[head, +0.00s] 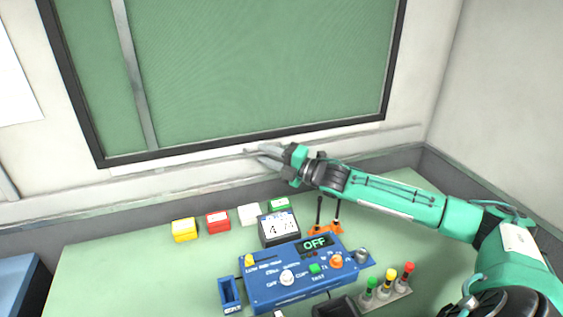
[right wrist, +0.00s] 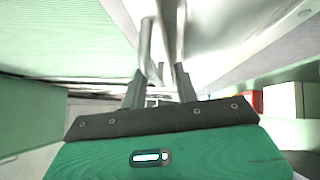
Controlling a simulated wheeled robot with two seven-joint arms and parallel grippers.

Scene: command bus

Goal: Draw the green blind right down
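The green blind (head: 250,70) fills the dark-framed window, and its green cloth reaches the bottom of the frame as far as I can see. A pale strip (head: 180,160) runs along just below the window frame. My right gripper (head: 257,155) is at the lower edge of the window, near the right end of the visible strip. Its two grey fingers, also in the right wrist view (right wrist: 163,50), stand apart with a gap between them. I see nothing clearly held, and contact with the strip cannot be told. My left gripper is not in view.
Below is a green desk (head: 110,270) with a blue control box (head: 290,272), a calendar block (head: 279,228), orange-based switches (head: 325,228) and coloured lamps (head: 388,285). Yellow (head: 184,229), red (head: 218,221), white and green blocks stand along the back. The wall at right is bare.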

